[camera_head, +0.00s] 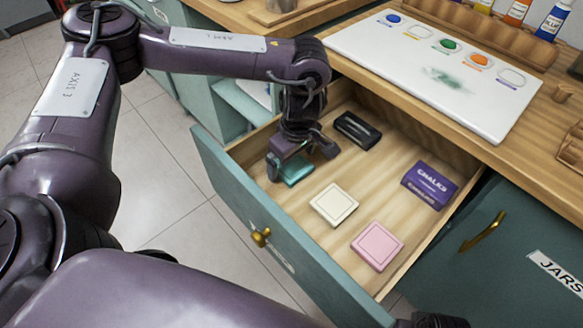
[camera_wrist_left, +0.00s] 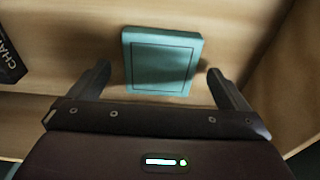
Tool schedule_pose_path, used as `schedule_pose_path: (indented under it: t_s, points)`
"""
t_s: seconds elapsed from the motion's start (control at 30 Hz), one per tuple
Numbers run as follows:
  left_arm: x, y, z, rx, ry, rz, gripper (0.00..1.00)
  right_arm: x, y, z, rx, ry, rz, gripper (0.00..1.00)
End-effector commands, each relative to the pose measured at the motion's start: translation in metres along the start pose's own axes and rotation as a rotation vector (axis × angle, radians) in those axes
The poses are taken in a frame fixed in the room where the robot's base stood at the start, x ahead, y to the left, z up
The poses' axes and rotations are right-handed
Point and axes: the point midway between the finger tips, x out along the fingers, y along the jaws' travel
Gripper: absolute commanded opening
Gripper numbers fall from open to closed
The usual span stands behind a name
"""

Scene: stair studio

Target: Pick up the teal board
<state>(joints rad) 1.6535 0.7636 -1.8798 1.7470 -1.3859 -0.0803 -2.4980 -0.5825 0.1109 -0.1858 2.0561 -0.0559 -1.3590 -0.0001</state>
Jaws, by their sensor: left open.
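The teal board (camera_head: 296,171) is a small square slab lying in the open drawer, near its left front corner. In the head view my left gripper (camera_head: 300,160) is over it and hides part of it. In the left wrist view the teal board (camera_wrist_left: 161,62) lies flat on the drawer floor, between and a little beyond the fingertips. My left gripper (camera_wrist_left: 160,75) is open, with one finger on each side of the board and a gap on both sides. My right gripper is not clearly seen.
The open drawer (camera_head: 262,212) also holds a cream board (camera_head: 334,205), a pink board (camera_head: 377,246), a purple chalk box (camera_head: 430,185) and a black object (camera_head: 357,130). A white paint palette (camera_head: 440,70) lies on the wooden counter above. Drawer walls stand close around my left gripper.

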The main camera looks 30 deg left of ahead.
Motion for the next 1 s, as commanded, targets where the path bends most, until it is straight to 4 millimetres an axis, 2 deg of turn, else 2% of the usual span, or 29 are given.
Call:
schedule_pose_path:
  t_s: [0.1, 0.33, 0.7, 1.0]
  points:
    - [0.01, 0.0002, -0.0004, -0.001, 0.001, 0.001, 0.98, -0.0046, -0.0005, -0.0003, -0.002, 0.0, 0.0, 0.94]
    - [0.0111, 0.0002, -0.0005, -0.001, 0.001, 0.001, 0.98, -0.0057, -0.0007, -0.0001, -0.002, -0.001, 0.0, 0.94]
    - [0.0109, 0.0001, -0.0003, 0.0, 0.001, 0.001, 0.51, -0.0054, -0.0007, -0.0002, -0.002, -0.001, -0.001, 0.94]
    - [0.0087, 0.0003, -0.0005, 0.0, 0.001, 0.002, 0.5, -0.0056, -0.0007, -0.0004, -0.002, 0.0, -0.001, 0.94]
